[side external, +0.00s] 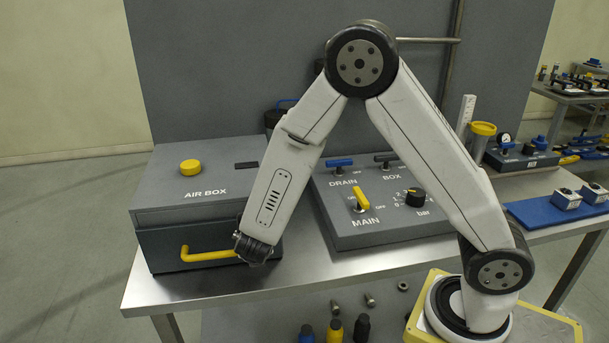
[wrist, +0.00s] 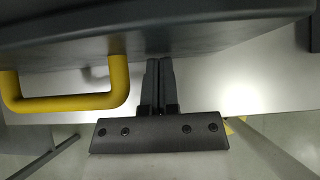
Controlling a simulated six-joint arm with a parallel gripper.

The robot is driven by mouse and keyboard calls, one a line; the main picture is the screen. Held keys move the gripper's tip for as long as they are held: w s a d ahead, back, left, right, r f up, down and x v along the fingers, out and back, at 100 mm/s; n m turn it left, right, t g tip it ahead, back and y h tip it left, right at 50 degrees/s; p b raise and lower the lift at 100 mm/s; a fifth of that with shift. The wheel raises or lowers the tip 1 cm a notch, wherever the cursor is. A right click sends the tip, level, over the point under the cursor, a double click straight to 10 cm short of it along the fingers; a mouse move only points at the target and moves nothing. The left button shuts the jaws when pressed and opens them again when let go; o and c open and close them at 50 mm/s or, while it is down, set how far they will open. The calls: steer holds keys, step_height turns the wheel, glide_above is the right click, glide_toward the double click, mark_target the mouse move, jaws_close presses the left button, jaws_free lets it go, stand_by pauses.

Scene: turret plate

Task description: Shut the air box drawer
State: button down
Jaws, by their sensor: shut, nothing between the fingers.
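The grey air box (side external: 205,191) stands at the left end of the bench, with a yellow knob on its lid. Its drawer (side external: 165,242) is the dark front below, with a yellow bar handle (side external: 195,256). How far the drawer stands out is hard to tell. My gripper (wrist: 158,62) is shut and empty, fingers pointing at the drawer front (wrist: 215,32), right of the handle (wrist: 70,100). Whether the fingertips touch the front is unclear. In the side external view my wrist hides the fingers and the drawer's right end.
A grey valve panel (side external: 390,236) with levers and a bar dial sits right of the air box. The metal bench's front edge (side external: 200,289) runs below the drawer. Several bolts and coloured bottles show low in front.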

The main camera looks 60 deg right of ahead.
steer(key=shift+w+d+r, duration=0.15)
steer(key=shift+w+d, duration=0.05)
steer(key=shift+s+a, duration=0.25)
steer(key=shift+a, duration=0.05)
steer(key=s+a, duration=0.3)
steer(key=shift+r, duration=0.1)
steer(key=v, duration=0.9)
steer(key=shift+s+r, duration=0.15)
steer(key=s+d+m+g+y, duration=0.2)
steer(key=d+m, duration=0.3)
steer(key=m, duration=0.8)
steer(key=s+d+m+g+y, duration=0.1)
steer(key=s+d+m+y, duration=0.3)
steer(key=m, duration=1)
steer(key=shift+s+d+f+g, duration=0.3)
steer(key=shift+s+d+g, duration=0.1)
steer(key=shift+d, duration=0.2)
